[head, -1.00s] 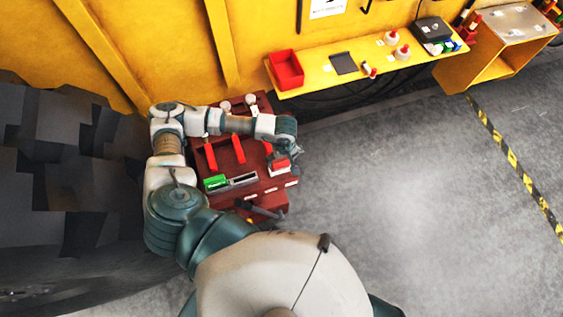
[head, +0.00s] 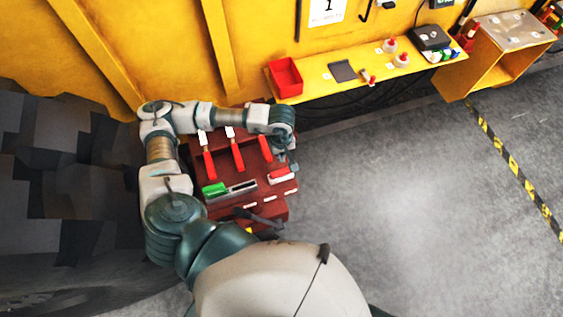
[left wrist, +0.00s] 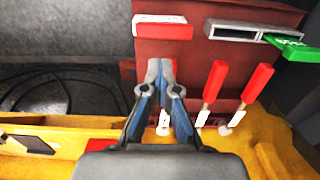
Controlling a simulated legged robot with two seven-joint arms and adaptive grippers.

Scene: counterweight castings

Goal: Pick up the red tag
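A red tag (head: 280,174) with a white face sits at the right front of the dark red cabinet top. In the left wrist view what looks like the same red and white piece (left wrist: 163,27) lies beyond my fingertips. My left gripper (head: 285,159) hovers just behind it in the head view. In the left wrist view its blue-grey fingers (left wrist: 161,66) come together at the tips, with nothing seen held between them. The fingertips appear apart from the tag. My right gripper is not in view.
Several red-handled tools with white ends (head: 236,150) lie on the cabinet (head: 262,190). A green piece (head: 213,189) lies next to a grey slotted holder (head: 240,187). A yellow shelf (head: 317,82) carries a red bin (head: 286,78). The floor to the right is clear.

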